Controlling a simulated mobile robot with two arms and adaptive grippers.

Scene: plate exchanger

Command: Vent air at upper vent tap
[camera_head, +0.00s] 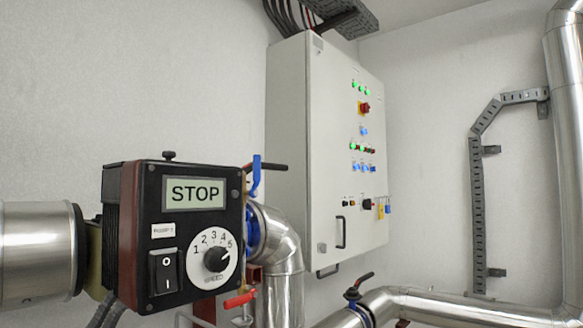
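Neither of my grippers is in view. I cannot tell for sure which fitting is the upper vent tap. A small tap with a red handle (240,300) sits low beside the pump control box (172,237). A blue lever (256,177) stands upright behind the box's right side. A dark lever with a red tip (268,166) extends to the right beside it. Another valve with a dark and red lever (357,286) sits on the lower pipe. The box's display (195,193) reads STOP, and its speed knob (216,259) points near 5.
A white electrical cabinet (341,150) with lit green and blue lamps hangs on the wall. Silver pipes run at left (38,252), centre (283,262) and right (569,150). A grey cable tray (477,190) climbs the right wall.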

